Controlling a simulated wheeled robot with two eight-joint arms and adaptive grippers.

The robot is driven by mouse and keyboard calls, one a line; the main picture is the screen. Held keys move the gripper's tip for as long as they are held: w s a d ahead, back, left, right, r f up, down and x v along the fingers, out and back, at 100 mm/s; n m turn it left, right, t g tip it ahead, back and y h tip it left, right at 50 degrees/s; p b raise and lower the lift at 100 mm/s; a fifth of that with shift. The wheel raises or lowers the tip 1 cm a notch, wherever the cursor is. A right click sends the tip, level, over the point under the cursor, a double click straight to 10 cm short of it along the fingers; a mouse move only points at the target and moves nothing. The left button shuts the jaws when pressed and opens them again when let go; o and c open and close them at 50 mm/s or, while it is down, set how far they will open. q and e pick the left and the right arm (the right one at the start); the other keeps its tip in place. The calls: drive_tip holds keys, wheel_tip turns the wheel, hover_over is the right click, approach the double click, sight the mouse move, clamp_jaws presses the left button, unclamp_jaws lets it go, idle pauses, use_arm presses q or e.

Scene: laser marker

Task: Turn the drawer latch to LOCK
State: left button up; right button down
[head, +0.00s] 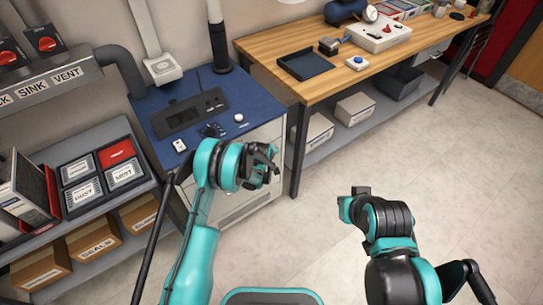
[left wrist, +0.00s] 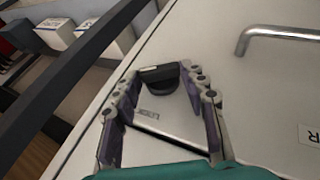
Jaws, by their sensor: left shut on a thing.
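The drawer latch (left wrist: 160,76) is a dark knob on a pale cabinet front in the left wrist view. A light metal plate (left wrist: 178,125) with small dark lettering, blurred but seeming to read LOCK, lies by it. My left gripper (left wrist: 168,78) has its two fingers around the latch, shut on it. In the head view my left gripper (head: 268,165) is at the front of the white cabinet (head: 238,202), and its own arm hides the latch there. My right gripper (head: 353,200) hangs over bare floor, away from the cabinet; its fingers are too unclear to judge.
A metal bar handle (left wrist: 275,33) stands out from the cabinet front beside the latch. The wooden workbench (head: 275,48) has a dark leg (head: 298,150) close right of the cabinet. A shelf of boxes (head: 90,215) stands at left. The floor (head: 450,180) at right is clear.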

use_arm(q)
drive_tip(key=o, duration=1.2)
drive_tip(key=shift+c, duration=0.2)
drive_tip(key=v, duration=1.2)
